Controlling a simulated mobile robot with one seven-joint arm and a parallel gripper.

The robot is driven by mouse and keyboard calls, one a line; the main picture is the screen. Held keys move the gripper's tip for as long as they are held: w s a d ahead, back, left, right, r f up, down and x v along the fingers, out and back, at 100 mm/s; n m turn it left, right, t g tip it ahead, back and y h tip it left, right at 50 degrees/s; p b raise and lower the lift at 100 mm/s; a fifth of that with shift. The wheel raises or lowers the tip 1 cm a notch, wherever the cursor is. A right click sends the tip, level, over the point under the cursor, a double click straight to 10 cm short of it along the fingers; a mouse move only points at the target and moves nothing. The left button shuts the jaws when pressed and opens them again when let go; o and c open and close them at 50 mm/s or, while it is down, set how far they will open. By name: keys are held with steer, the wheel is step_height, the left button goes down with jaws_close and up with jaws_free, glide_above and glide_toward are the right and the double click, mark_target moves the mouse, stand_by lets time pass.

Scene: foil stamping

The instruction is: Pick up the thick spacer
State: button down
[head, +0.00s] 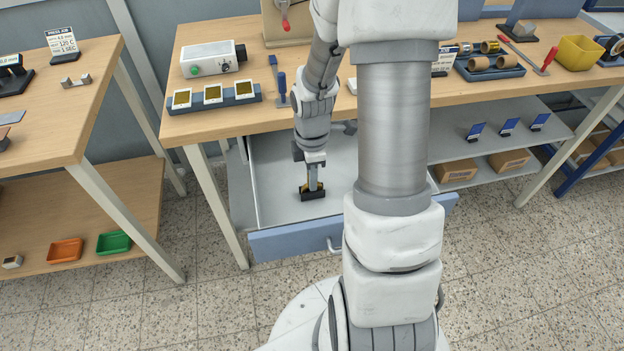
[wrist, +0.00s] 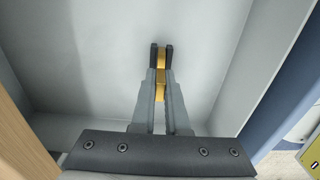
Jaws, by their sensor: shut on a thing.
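My gripper (head: 312,191) is inside the open drawer (head: 276,186), pointing down, low over its pale floor. In the wrist view its two fingers (wrist: 161,58) are close together, with a narrow yellow piece between them. This yellow piece, which I take to be the thick spacer (wrist: 160,66), is gripped at the dark fingertips. In the head view only a little yellow shows by the fingertips. I cannot tell whether the piece touches the drawer floor.
The drawer's blue front (head: 290,242) and side walls surround my gripper. The workbench top (head: 270,112) overhangs the back of the drawer. A blue tray (head: 215,104) with several yellow-faced pieces stands on it. The drawer floor around my gripper looks clear.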

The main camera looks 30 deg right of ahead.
step_height(320, 180, up, 5)
steer(key=shift+d+f+p, duration=0.1)
steer(key=shift+f+p, duration=0.1)
steer(key=shift+p, duration=0.55)
steer(key=w+d+r+p, duration=0.1)
steer(key=w+d+r, duration=0.1)
steer(key=d, duration=0.3)
steer(key=w+d+r, duration=0.2)
steer(key=d+r, duration=0.2)
steer(key=d, duration=0.1)
steer(key=shift+d+r+p, duration=0.15)
steer(key=shift+d+p, duration=0.25)
